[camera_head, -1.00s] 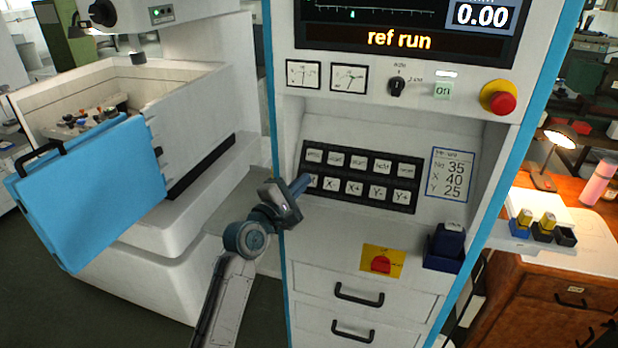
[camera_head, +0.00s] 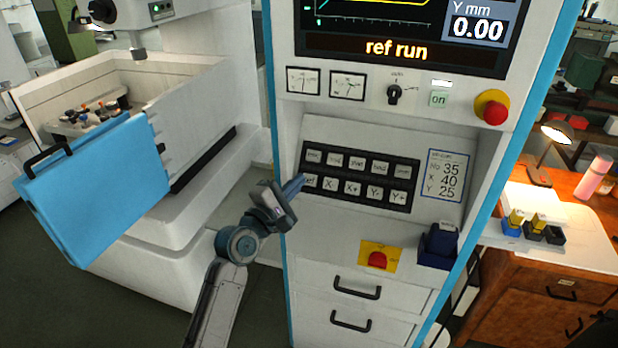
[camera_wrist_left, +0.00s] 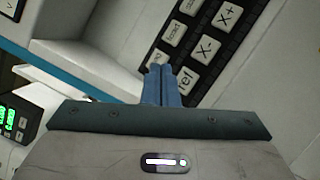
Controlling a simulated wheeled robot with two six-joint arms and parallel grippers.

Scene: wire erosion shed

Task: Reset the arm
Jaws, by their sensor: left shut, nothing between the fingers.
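My left gripper (camera_head: 297,186) is shut and empty, its blue fingertips close to the lower left key of the black keypad (camera_head: 361,177) on the machine's console. In the left wrist view, the closed fingers (camera_wrist_left: 162,86) point at the keypad (camera_wrist_left: 206,42), just beside the key ending in "ef" (camera_wrist_left: 187,81). I cannot tell whether they touch it. The screen (camera_head: 400,46) reads "ref run" and "Y mm 0.00". My right gripper is out of view.
A blue door (camera_head: 100,195) hangs open on the machine at left. A red emergency knob (camera_head: 495,113) and a selector switch (camera_head: 394,94) sit above the keypad. A dark blue box (camera_head: 438,247) and a yellow plate with a red button (camera_head: 378,258) are below it.

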